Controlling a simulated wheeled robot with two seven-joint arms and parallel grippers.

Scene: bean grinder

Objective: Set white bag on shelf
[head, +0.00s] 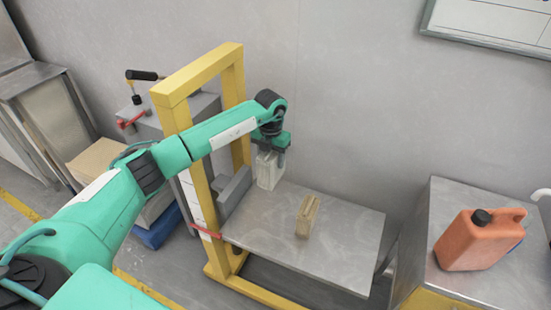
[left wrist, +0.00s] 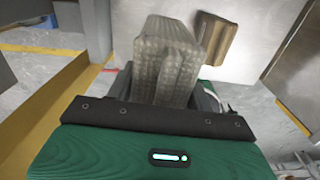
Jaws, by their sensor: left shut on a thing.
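The white bag (head: 268,170) is in my left gripper (head: 272,150), over the far left part of the metal shelf (head: 345,238). In the left wrist view the bag (left wrist: 166,55) stands up between the fingers of the left gripper (left wrist: 165,95), which is shut on it. I cannot tell whether the bag's bottom touches the shelf. My right gripper is not in view.
A yellow frame (head: 240,120) rises at the shelf's left side, close to my left arm. A grey block (head: 235,190) sits at the shelf's left edge. An orange canister (head: 480,240) stands on a metal cabinet to the right. The shelf's front and right parts are clear.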

